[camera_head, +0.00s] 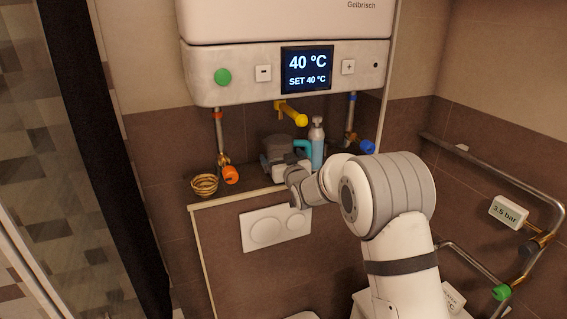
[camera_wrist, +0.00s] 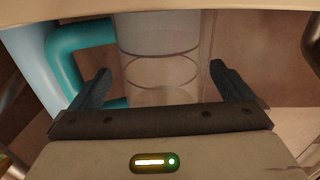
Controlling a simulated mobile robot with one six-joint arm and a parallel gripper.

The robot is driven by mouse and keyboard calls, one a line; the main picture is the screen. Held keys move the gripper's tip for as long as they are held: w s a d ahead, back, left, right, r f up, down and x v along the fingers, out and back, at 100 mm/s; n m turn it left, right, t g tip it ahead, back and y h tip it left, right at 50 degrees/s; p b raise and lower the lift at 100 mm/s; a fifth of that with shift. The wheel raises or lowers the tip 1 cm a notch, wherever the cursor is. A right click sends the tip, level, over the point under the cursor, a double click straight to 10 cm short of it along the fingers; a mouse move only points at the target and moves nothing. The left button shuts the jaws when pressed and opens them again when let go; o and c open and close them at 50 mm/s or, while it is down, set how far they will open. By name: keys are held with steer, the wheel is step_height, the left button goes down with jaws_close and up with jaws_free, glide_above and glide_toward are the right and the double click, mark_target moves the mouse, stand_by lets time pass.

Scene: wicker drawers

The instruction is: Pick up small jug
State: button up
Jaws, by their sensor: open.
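The small jug (camera_wrist: 160,50) is a clear, see-through cylinder with a teal handle, upright between my fingers in the wrist view. Its handle is on the left there. In the head view only the teal handle (camera_head: 301,147) shows clearly; my gripper covers most of the body. My gripper (camera_wrist: 160,85) is open, with one dark finger on each side of the jug. I cannot tell whether either finger touches it. In the head view my gripper (camera_head: 278,150) is over the ledge below the water heater.
A blue-grey bottle (camera_head: 317,147) stands close beside the jug's handle; a pale blue body (camera_wrist: 32,62) shows at left in the wrist view. A wicker basket (camera_head: 204,186) sits left on the ledge. A yellow tap (camera_head: 292,114) and the heater (camera_head: 240,75) hang above.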

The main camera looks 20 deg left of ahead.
steer(key=shift+x, duration=1.15)
steer(key=shift+c, duration=0.3)
steer(key=c, duration=1.1)
steer(key=shift+c, duration=0.8)
steer(key=shift+r, duration=0.15)
